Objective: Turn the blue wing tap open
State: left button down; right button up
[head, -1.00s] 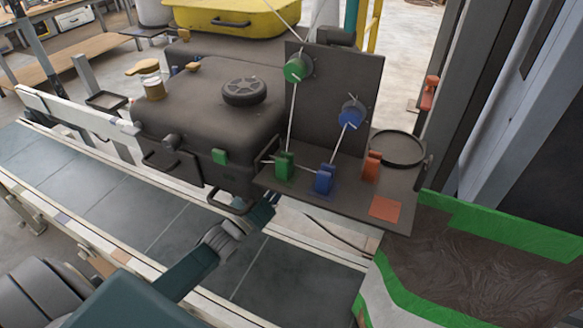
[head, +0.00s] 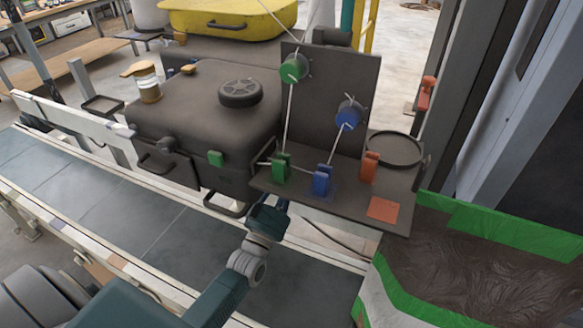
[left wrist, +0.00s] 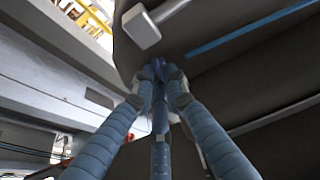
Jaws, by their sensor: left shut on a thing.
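My left gripper (head: 272,203) reaches up under the front edge of the dark shelf, just right of the dark machine body. In the left wrist view its fingers (left wrist: 159,82) are closed around a small dark blue piece, the blue wing tap (left wrist: 158,66), on the underside of a dark surface. The fingers cover most of it, so its turn angle cannot be told. The head view does not show this tap. Above the shelf are a blue round knob (head: 348,114) and a blue block (head: 322,181), both apart from my gripper. My right gripper is not in view.
The shelf (head: 262,183) also bears a green block (head: 281,168) and an orange block (head: 369,167). A light bracket (left wrist: 142,28) hangs close to my fingers. A conveyor (head: 100,205) runs below my arm. A green-edged bin (head: 470,262) stands at right.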

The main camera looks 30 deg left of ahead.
pick_arm(q)
jog(key=shift+f+n, duration=0.1)
jog(key=shift+n, duration=0.2)
jog(key=c, duration=1.7)
grip_release()
jog(key=shift+c, duration=0.2)
jog(key=v, duration=1.2)
jog(key=shift+s, duration=0.1)
